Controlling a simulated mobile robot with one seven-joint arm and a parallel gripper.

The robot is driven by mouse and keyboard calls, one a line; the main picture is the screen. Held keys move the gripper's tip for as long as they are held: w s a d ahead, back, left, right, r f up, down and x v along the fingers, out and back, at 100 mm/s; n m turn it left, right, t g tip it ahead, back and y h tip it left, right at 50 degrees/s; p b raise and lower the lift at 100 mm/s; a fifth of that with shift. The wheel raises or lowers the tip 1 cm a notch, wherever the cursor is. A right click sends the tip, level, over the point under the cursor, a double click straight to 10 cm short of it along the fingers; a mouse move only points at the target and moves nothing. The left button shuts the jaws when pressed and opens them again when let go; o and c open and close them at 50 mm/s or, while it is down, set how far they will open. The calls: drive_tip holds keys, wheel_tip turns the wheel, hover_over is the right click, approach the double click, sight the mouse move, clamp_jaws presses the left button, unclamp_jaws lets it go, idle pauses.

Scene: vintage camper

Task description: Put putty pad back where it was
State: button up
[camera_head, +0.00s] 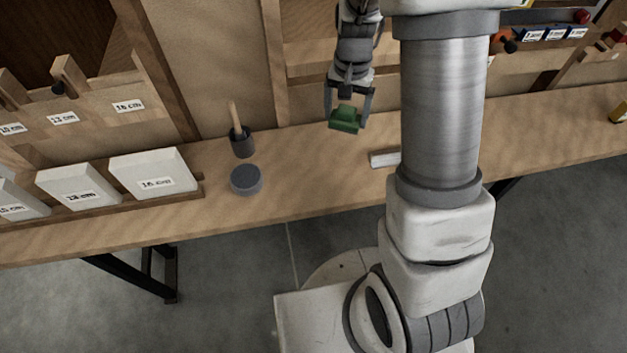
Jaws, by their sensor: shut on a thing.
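A green block-like thing (345,118), which I take to be the putty pad, is held in my gripper (348,108). The gripper points down and is shut on it, with one finger on each side. The green thing appears to be above the wooden bench (320,170), near its back edge. I cannot tell the exact height of the gap.
A grey round tin (246,180) and a dark cup with a wooden handle (241,140) stand left of my gripper. White labelled blocks (153,171) fill the left end. A pale bar (384,159) lies partly behind my arm. Bench between tin and bar is clear.

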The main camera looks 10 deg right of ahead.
drive_tip(key=s+d+f+m+b, duration=0.1)
drive_tip(key=d+f+m+b, duration=0.4)
drive_tip(key=f+m+b, duration=0.55)
drive_tip(key=m+b, duration=0.2)
drive_tip(key=b, duration=0.4)
hover_over(322, 170)
drive_tip(key=shift+n, duration=0.25)
wheel_tip(322, 170, down, 5)
drive_tip(key=shift+d, duration=0.1)
drive_tip(key=shift+f+b, duration=0.6)
drive_tip(key=shift+f, duration=1.4)
drive_tip(key=shift+f, duration=0.2)
drive_tip(key=o, duration=1)
drive_tip(key=shift+o, duration=0.2)
